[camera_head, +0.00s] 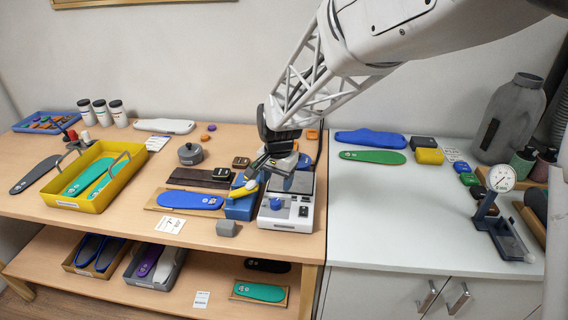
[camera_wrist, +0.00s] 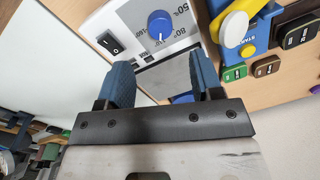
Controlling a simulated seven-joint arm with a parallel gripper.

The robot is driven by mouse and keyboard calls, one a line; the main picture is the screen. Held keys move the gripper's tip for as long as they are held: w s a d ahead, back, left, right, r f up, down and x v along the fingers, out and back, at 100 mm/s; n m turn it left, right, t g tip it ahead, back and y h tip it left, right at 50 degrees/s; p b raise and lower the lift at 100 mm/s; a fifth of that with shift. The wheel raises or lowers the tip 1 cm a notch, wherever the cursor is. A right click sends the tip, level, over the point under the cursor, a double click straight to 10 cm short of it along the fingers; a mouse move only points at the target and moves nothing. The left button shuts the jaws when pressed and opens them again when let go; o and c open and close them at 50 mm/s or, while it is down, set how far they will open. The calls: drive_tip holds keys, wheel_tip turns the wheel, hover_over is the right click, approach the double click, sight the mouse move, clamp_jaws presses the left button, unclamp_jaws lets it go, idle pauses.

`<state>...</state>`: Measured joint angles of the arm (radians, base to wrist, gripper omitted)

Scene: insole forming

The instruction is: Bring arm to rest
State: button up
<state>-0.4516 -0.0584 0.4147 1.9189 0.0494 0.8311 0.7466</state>
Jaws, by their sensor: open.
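My gripper (camera_head: 274,174) hangs at the end of my arm over the right edge of the wooden table. In the wrist view its two blue-padded fingers (camera_wrist: 160,62) stand apart with nothing held between them. Beneath and just past them is a white device (camera_head: 286,215) with a blue knob, a black rocker switch and a metal plate; it also shows in the wrist view (camera_wrist: 125,28). The fingers appear above the device; I cannot tell whether they touch it. A blue stand with a yellow lever (camera_head: 243,187) marked START is beside the device, to its left.
A blue insole (camera_head: 190,200) lies on a board to the left. A yellow tray (camera_head: 98,205) holds green insoles. A grey block (camera_head: 227,228) sits near the front edge. On the right white counter are a gauge stand (camera_head: 500,205) and a grey jug (camera_head: 512,115). The counter's front is clear.

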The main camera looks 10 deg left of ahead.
drive_tip(key=s+d+r+n+t, duration=0.1)
drive_tip(key=s+d+r, duration=0.4)
drive_tip(key=d, duration=0.4)
drive_tip(key=s+d+r+n, duration=0.1)
drive_tip(key=s+d+r, duration=0.45)
drive_tip(key=d, duration=0.25)
drive_tip(key=s+d+r, duration=0.1)
drive_tip(key=s+d, duration=0.5)
drive_tip(key=s, duration=0.3)
drive_tip(key=s+d+n+t, duration=0.1)
drive_tip(key=s+d, duration=0.5)
drive_tip(key=s, duration=0.4)
drive_tip(key=shift+d+r+n+h, duration=0.3)
drive_tip(key=shift+d+r+h, duration=0.05)
drive_tip(key=shift+h, duration=0.05)
